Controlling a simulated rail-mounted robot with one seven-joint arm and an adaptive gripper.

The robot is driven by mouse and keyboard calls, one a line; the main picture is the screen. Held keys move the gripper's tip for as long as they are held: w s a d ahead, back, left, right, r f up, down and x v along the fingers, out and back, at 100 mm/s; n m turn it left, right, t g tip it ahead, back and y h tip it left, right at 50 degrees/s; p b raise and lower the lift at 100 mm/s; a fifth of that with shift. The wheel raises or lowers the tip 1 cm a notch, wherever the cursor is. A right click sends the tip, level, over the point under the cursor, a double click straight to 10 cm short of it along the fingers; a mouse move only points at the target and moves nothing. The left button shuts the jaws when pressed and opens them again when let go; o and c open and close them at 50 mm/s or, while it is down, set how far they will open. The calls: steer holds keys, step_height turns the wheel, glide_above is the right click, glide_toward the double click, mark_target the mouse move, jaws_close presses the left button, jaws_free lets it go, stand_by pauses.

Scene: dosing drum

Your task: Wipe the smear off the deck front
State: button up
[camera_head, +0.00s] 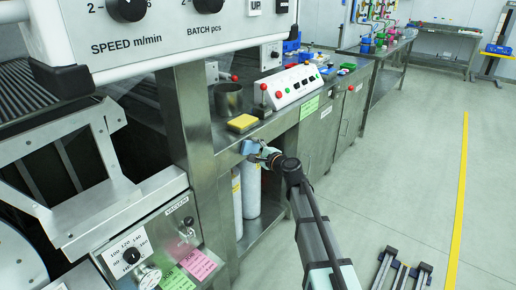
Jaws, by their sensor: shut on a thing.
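My gripper (266,155) is at the front edge of the steel deck (223,145), in the middle of the picture. It is shut on a pale blue piece (249,147) that looks like a wiping cloth or pad. The blue piece is at the deck front, just below the top surface; I cannot tell whether it touches the steel. No smear can be made out; the gripper and the blue piece cover part of the deck front.
A yellow sponge-like block (242,122), a steel cup (228,98) and a white control box (292,86) stand on the deck. White cylinders (250,188) stand below. A large control panel (180,30) overhangs the upper left. The floor at right is mostly clear.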

steer(key=shift+s+a, duration=0.45)
steer(key=shift+s+d, duration=0.25)
steer(key=shift+s, duration=0.05)
steer(key=shift+s+d+b, duration=0.2)
steer(key=shift+s+d, duration=0.25)
steer(key=shift+d, duration=0.3)
steer(key=shift+s+d+b, duration=0.15)
steer(key=shift+s+d, duration=0.25)
steer(key=shift+d, duration=0.4)
steer(key=shift+s+d+b, duration=0.2)
steer(key=shift+s+d, duration=0.25)
steer(key=shift+d, duration=0.3)
steer(key=shift+s, duration=0.1)
steer(key=shift+s+d, duration=0.4)
steer(key=shift+d, duration=0.25)
steer(key=shift+s+d, duration=0.35)
steer(key=shift+d, duration=0.25)
